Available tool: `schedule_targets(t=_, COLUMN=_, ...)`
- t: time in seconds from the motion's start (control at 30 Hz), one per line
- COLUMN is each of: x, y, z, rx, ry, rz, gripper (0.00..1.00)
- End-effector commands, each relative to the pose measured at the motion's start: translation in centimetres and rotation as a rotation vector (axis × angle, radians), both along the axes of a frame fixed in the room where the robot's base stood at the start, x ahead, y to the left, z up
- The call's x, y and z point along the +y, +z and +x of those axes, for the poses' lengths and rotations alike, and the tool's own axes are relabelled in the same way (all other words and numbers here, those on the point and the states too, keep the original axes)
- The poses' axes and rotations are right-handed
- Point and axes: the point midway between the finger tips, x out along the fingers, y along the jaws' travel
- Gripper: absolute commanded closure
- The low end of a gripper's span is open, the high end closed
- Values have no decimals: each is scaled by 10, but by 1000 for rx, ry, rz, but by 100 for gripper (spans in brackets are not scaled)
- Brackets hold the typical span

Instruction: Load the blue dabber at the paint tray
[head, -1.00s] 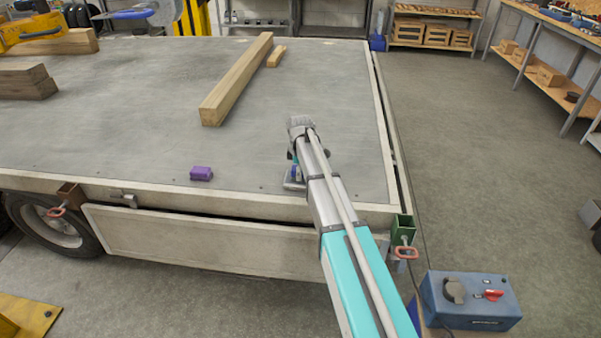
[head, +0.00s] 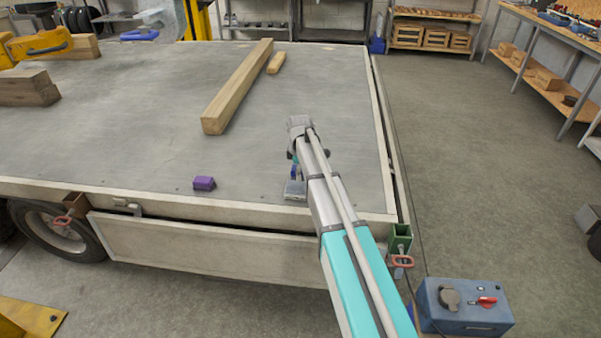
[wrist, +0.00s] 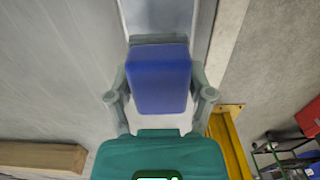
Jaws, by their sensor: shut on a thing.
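The blue dabber (wrist: 159,80) fills the middle of the wrist view, between the two fingers of my gripper (wrist: 160,88), which is shut on it. In the head view a small blue part of the dabber (head: 294,172) shows beside my arm, which hides most of my gripper. A shallow pale metal tray (head: 294,190), which looks like the paint tray, lies on the trailer deck near its front edge. The same tray (wrist: 158,14) shows at the top of the wrist view, just beyond the dabber. I cannot tell whether the dabber touches it.
A purple block (head: 204,183) lies on the deck (head: 120,135) left of the tray. A long wooden beam (head: 238,85) and a short wood piece (head: 276,63) lie farther back. A blue box (head: 466,303) stands at the lower right. The deck between block and tray is clear.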

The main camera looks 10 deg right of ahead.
Motion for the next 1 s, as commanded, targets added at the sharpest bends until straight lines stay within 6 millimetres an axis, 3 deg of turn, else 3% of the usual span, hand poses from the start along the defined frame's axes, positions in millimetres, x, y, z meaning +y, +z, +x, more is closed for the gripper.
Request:
schedule_targets(t=0.33, x=0, y=20, z=0, rx=0, ry=0, rz=0, gripper=70)
schedule_targets(t=1.0, x=0, y=20, z=0, rx=0, ry=0, rz=0, gripper=70)
